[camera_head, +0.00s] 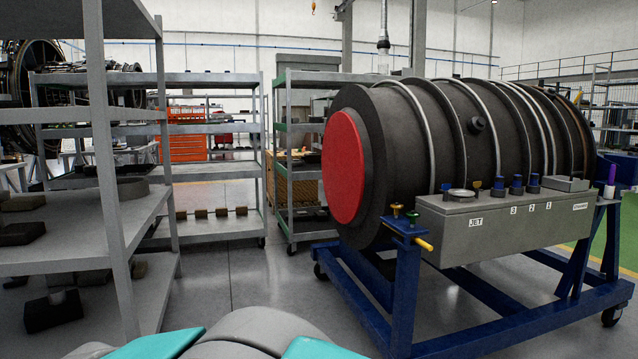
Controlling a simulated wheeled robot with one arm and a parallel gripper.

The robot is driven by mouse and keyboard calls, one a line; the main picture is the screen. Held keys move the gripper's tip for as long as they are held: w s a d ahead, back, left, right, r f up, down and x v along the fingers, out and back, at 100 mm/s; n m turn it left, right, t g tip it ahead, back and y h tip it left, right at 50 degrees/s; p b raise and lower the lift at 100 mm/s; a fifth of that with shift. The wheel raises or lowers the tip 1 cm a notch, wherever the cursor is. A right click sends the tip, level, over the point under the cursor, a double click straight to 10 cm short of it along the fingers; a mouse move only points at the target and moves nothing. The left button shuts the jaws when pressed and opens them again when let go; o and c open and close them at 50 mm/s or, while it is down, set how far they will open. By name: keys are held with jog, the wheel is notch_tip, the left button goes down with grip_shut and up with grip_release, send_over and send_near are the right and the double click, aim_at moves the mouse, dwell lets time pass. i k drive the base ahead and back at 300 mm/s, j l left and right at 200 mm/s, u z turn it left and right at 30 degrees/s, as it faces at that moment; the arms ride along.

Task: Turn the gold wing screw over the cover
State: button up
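A small gold wing-shaped piece (477,184) stands on top of the grey box marked JET (472,232), behind a round metal cap (460,195). It is too small to tell its turn angle. A second gold knob (397,209) sits on a blue bracket at the left end of the box, next to a green knob (412,216). I cannot tell for sure which gold piece is the wing screw over the cover. My gripper is not in view; only grey and teal parts of my own body show at the bottom edge.
The box is mounted on a blue wheeled stand (408,290) carrying a dark engine with a red end disc (343,167). A yellow handle (424,244) sticks out below the knobs. Grey shelving (118,225) stands close at left. Floor (240,285) between is clear.

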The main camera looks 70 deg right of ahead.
aim_at(477, 185)
jog(key=z, duration=3.35)
